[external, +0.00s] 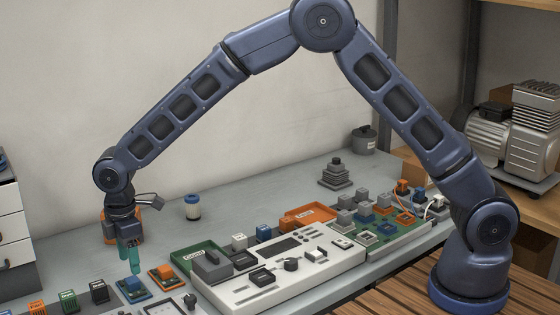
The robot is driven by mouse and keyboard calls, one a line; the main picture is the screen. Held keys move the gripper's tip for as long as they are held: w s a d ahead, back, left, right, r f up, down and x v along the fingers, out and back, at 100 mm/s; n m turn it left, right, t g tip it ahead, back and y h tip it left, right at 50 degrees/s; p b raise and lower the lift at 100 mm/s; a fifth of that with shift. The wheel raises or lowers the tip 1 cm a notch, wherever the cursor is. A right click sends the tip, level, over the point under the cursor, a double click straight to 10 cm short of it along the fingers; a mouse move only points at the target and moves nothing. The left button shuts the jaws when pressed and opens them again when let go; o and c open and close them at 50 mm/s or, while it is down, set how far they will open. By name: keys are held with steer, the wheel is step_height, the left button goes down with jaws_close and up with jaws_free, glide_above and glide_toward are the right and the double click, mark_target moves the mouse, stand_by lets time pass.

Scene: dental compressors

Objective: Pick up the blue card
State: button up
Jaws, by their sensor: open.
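A small blue card (126,294) lies on the grey bench at the lower left, with a raised block on top. My gripper (130,260) points down above and slightly behind it in the picture. Its two teal fingers are apart, with nothing seen between them. The fingertips appear close to the card's far edge, but the exact gap cannot be told from this view.
An orange card (167,281) sits just right of the blue one. Several small blocks, including a green one (69,301), stand to the left. A green tray (195,256) and a white control panel (290,284) are to the right. A blue-and-white jar (193,207) stands behind.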

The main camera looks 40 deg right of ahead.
mark_target(132, 279)
steer(key=shift+w+f, duration=0.2)
steer(key=shift+f, duration=2.45)
steer(key=shift+c, duration=0.2)
steer(key=c, duration=1.1)
